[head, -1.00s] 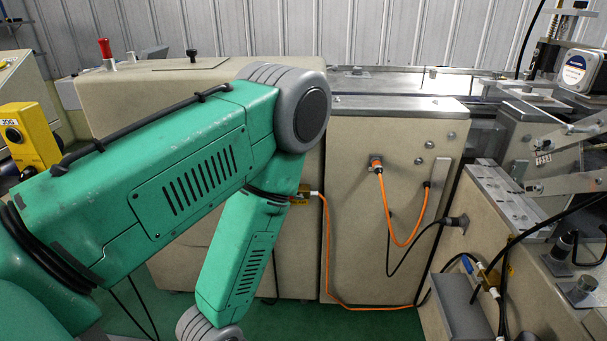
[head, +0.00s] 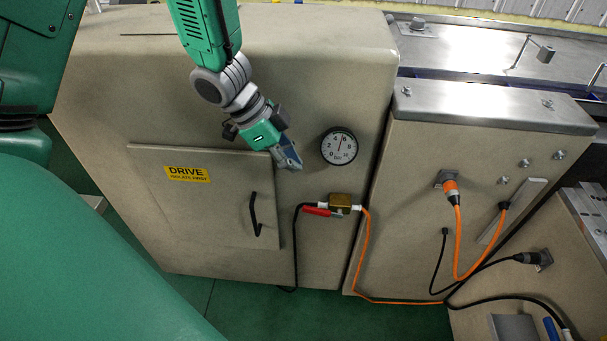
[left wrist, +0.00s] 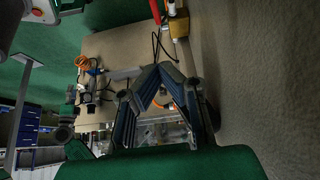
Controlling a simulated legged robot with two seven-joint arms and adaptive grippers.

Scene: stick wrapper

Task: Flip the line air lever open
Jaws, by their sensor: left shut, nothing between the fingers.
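The air lever (head: 317,211) is red and points left from a brass valve (head: 341,201) on the front of the beige cabinet. It lies roughly along the line, beside the black hose. My left gripper (head: 292,163) is shut and empty, above and a little left of the lever and apart from it. In the left wrist view the gripper's fingers (left wrist: 159,68) meet at the tips. The red lever (left wrist: 155,9) and the brass valve (left wrist: 178,24) show at that view's top edge, beyond the fingertips. My right gripper is not in view.
A round pressure gauge (head: 339,146) sits just right of my left gripper, above the valve. A door with a DRIVE label (head: 187,174) and a black handle (head: 255,214) is to the left. An orange hose (head: 364,250) runs down from the valve.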

